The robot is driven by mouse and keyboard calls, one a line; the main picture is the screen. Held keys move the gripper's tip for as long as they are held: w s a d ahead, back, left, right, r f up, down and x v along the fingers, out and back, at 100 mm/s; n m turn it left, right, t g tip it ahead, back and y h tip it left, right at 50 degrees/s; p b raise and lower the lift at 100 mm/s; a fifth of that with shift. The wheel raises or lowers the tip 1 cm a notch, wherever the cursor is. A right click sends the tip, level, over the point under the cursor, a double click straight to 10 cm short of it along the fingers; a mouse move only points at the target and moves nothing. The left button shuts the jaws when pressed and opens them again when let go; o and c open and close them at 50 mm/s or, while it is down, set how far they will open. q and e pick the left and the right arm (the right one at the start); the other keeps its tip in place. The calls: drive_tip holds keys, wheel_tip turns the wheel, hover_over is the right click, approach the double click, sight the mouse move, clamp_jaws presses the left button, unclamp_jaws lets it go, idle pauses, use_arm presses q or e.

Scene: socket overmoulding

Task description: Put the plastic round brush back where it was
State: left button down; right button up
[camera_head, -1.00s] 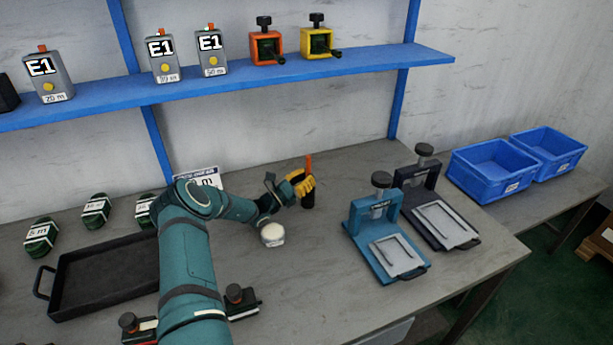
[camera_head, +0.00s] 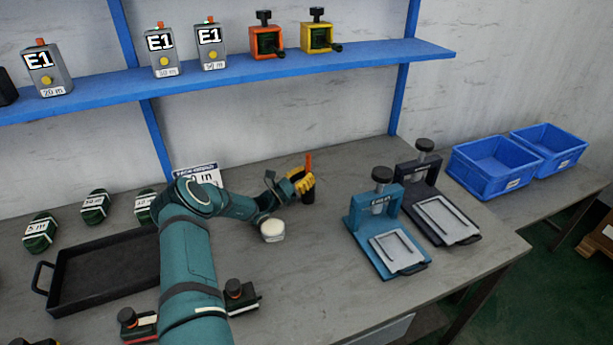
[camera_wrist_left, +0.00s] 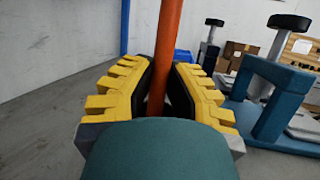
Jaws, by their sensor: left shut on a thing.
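The round brush shows as an upright orange rod (camera_head: 309,162) above a dark lower part (camera_head: 307,197) at the back middle of the grey table. My left gripper (camera_head: 301,183), with yellow ridged fingers, is shut on it. In the left wrist view the orange rod (camera_wrist_left: 168,45) stands between the two finger pads (camera_wrist_left: 158,92), and my teal wrist hides its lower end. I cannot tell whether the dark part is a holder or part of the brush, nor whether it touches the table. My right gripper is not in view.
A teal press (camera_head: 360,222) and a dark press (camera_head: 408,187) stand to the right of the brush. Blue bins (camera_head: 490,183) are farther right. A black tray (camera_head: 52,288) lies at left. The blue shelf (camera_head: 350,58) hangs behind. Table between gripper and presses is bare.

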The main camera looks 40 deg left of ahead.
use_arm(q)
drive_tip(key=shift+d+f, duration=0.1)
drive_tip(key=shift+f, duration=0.3)
drive_tip(key=c, duration=1)
unclamp_jaws()
drive_tip(key=shift+o, duration=0.2)
drive_tip(key=shift+r, duration=0.1)
drive_tip(key=s+a, duration=0.1)
drive_tip(key=s, duration=0.3)
drive_tip(key=s+a, duration=0.1)
drive_tip(key=s, duration=0.3)
drive_tip(key=s+a, duration=0.1)
drive_tip(key=s, duration=0.3)
drive_tip(key=shift+s+a+f, duration=0.2)
drive_tip(key=shift+s, duration=0.2)
